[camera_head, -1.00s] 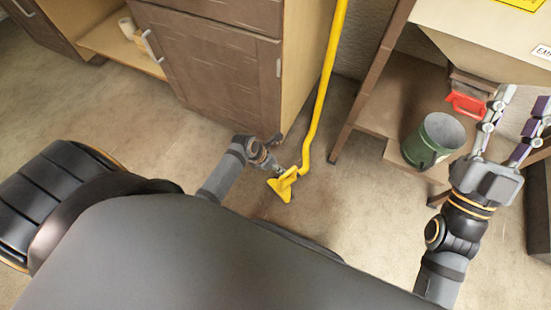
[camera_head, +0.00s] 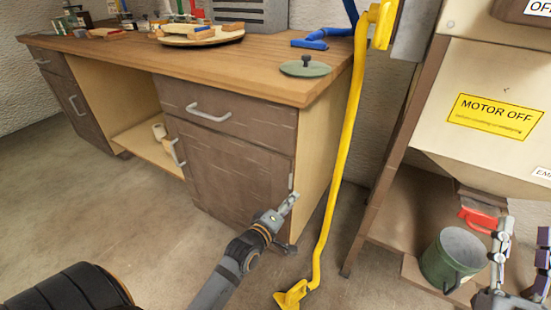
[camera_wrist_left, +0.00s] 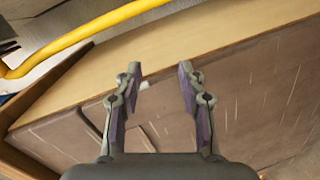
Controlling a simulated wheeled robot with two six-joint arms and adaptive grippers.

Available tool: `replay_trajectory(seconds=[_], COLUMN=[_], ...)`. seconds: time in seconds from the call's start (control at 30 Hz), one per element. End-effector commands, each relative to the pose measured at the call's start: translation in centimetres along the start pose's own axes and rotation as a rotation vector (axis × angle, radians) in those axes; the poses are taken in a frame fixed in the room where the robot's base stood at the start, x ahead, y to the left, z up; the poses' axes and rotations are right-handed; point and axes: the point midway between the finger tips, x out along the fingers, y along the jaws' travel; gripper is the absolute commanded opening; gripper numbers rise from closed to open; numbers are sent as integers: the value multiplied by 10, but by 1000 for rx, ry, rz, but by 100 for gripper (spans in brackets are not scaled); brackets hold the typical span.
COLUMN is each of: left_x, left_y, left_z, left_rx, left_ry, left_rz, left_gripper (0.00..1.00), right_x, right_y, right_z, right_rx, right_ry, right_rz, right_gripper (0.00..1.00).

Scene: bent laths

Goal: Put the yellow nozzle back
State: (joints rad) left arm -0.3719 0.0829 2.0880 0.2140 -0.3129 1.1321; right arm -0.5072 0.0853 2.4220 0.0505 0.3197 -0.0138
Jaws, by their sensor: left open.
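The yellow nozzle (camera_head: 291,295) lies on the floor at the bottom of the head view, at the lower end of a yellow hose (camera_head: 340,165). The hose runs up past the bench's right end to a yellow fitting (camera_head: 381,24). My left gripper (camera_head: 290,200) is above the nozzle and apart from it, in front of the cabinet. It is open and empty, as the left wrist view (camera_wrist_left: 160,75) shows; the hose crosses that view's upper left, and the nozzle is not seen there. My right gripper (camera_head: 525,228) is open at the right edge, partly cut off.
The wooden bench (camera_head: 110,50) with its cabinet (camera_head: 230,160) stands close to my left gripper. On it are a green lid (camera_head: 305,69) and a blue nozzle (camera_head: 315,42). A green bucket (camera_head: 450,262) stands at right under a hopper. Floor at left is clear.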

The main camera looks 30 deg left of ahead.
Motion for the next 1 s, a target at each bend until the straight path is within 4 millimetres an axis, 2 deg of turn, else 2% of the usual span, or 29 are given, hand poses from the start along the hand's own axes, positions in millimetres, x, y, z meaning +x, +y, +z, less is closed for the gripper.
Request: replay_trajectory(seconds=[0.03, 0.1, 0.2, 0.3, 0.33, 0.47, 0.9, 0.97, 1.0], left_x=[-14, -39, -78, -110, -117, -131, -129, -125, -119], left_y=[42, 99, 162, 201, 208, 222, 221, 215, 207], left_z=[-14, -32, -47, -55, -56, -58, -58, -57, -55], left_rx=[224, 539, 892, 1112, 1154, 1238, 1239, 1241, 1245], left_ry=[74, 215, 437, 615, 653, 732, 728, 701, 663], left_rz=[129, 282, 421, 485, 493, 507, 503, 482, 453], left_gripper=[40, 40, 40, 40, 40, 40, 40, 40, 40], right_x=[0, 0, 0, 0, 0, 0, 1, 0, -3], right_y=[0, 0, 0, 0, 0, 0, 0, 0, 0], right_z=[0, 0, 0, 0, 0, -1, -1, 6, 16], right_rx=[0, 0, 0, 0, 0, 0, 0, 2, 5], right_ry=[0, 0, 1, 1, 1, 1, 1, -33, -78], right_rz=[0, 0, 0, 0, 0, 0, 0, 1, 3], right_gripper=[40, 40, 40, 40, 40, 40, 40, 40, 40])
